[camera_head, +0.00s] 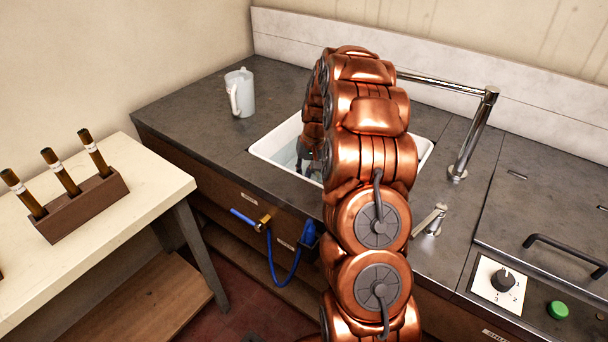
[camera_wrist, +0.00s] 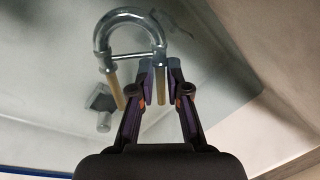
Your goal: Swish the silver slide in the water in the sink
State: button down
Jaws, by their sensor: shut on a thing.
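The silver slide (camera_wrist: 101,38) is a U-shaped tube with a crossbar and two brass-coloured legs, seen in the wrist view. My gripper (camera_wrist: 161,76) is shut on its right leg, near the crossbar. The left leg hangs free. In the head view my gripper (camera_head: 305,168) reaches down into the white sink (camera_head: 264,147), and my arm hides much of the basin and the slide. Bluish water (camera_head: 287,156) shows in the basin. I cannot tell how deep the slide sits in it.
A chrome faucet (camera_head: 473,135) arches over the sink from the right. A white jug (camera_head: 240,93) stands on the grey counter left of the sink. A blue hose (camera_head: 272,258) hangs at the front. A wooden rack (camera_head: 82,205) with several tubes stands on the left table.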

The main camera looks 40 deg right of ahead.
notch_tip(320, 180, up, 22)
jog(key=p, duration=0.3)
jog(key=shift+p, duration=0.4)
dwell(0.9)
